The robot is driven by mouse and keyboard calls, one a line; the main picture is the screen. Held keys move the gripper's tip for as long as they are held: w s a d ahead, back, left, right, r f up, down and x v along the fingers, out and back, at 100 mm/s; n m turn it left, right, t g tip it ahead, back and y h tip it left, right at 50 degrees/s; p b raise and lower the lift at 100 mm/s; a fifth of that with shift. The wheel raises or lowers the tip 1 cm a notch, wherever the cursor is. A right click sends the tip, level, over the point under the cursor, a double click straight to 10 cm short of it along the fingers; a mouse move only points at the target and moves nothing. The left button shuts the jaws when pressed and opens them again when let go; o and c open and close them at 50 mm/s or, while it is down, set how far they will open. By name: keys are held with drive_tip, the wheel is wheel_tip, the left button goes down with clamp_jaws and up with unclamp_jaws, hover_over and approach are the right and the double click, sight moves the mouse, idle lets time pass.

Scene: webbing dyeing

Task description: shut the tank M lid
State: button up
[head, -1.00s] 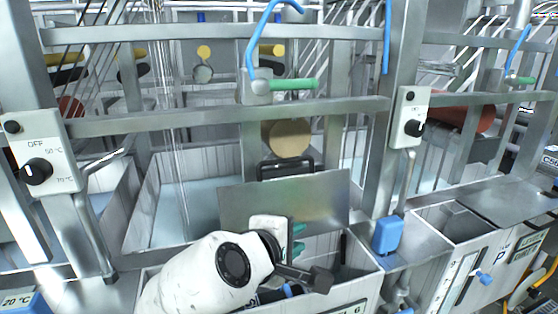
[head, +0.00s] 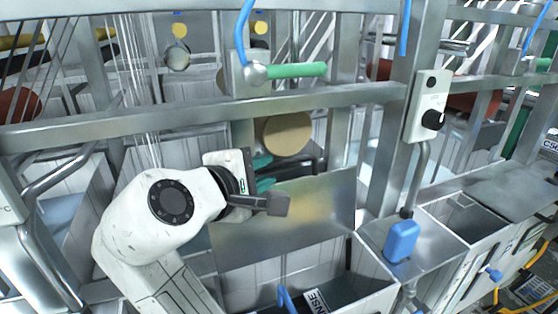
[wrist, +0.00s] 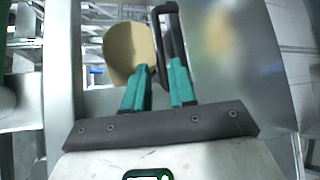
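A raised grey metal lid (head: 325,215) leans up at the back of the front middle tank. Its black handle (head: 308,168) is at its upper edge; the handle also shows in the wrist view (wrist: 168,25). No letter M is readable in any view, so I cannot confirm which tank this is. My gripper (head: 268,172) is at the left end of the handle. In the wrist view, its green fingers (wrist: 158,68) are apart, with one bar of the handle lying between or just beyond their tips. I see no firm grip on it.
A tan roller end (head: 287,133) is just behind the handle. A metal rail (head: 200,112) crosses above my arm, with a green-handled valve (head: 298,70) over it. A control box (head: 429,107) and a blue block (head: 401,241) stand to the right. The tank opening below the lid holds a labelled item (head: 318,301).

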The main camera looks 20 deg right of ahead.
sight(281, 164)
drive_tip(key=x, duration=0.7)
drive_tip(key=shift+d+p, duration=0.1)
drive_tip(key=shift+p, duration=0.3)
clamp_jaws()
